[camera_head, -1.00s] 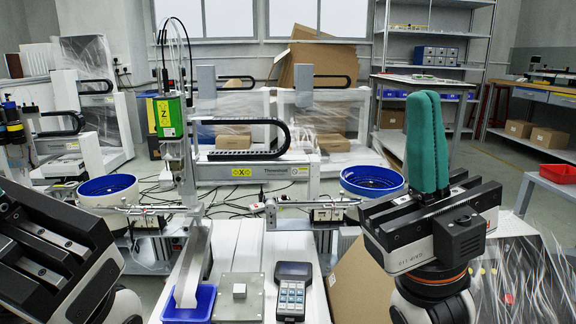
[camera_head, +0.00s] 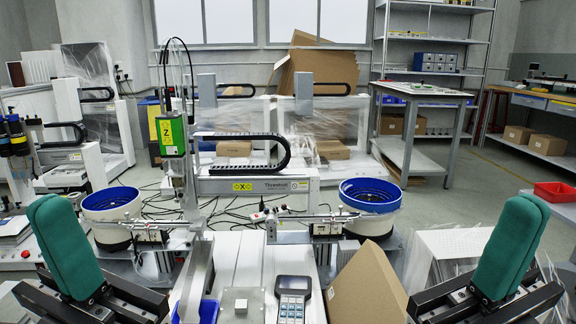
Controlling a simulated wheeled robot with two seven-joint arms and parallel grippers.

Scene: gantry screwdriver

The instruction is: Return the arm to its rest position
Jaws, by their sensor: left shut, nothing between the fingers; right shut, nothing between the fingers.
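My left gripper (camera_head: 68,245) is at the lower left, its green padded fingers pressed together and pointing up, with nothing in them. My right gripper (camera_head: 512,240) is at the lower right, also shut and empty, with its green fingers pointing up and leaning right. Both are apart from the gantry screwdriver (camera_head: 172,138) and the bench between them. Part of each arm is cut off by the frame's lower edge.
A handheld control pendant (camera_head: 293,298) and a small metal block on a plate (camera_head: 241,305) sit at the bench's front. A blue bin (camera_head: 208,311) is left of them. Blue-rimmed bowl feeders (camera_head: 112,200) flank the bench.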

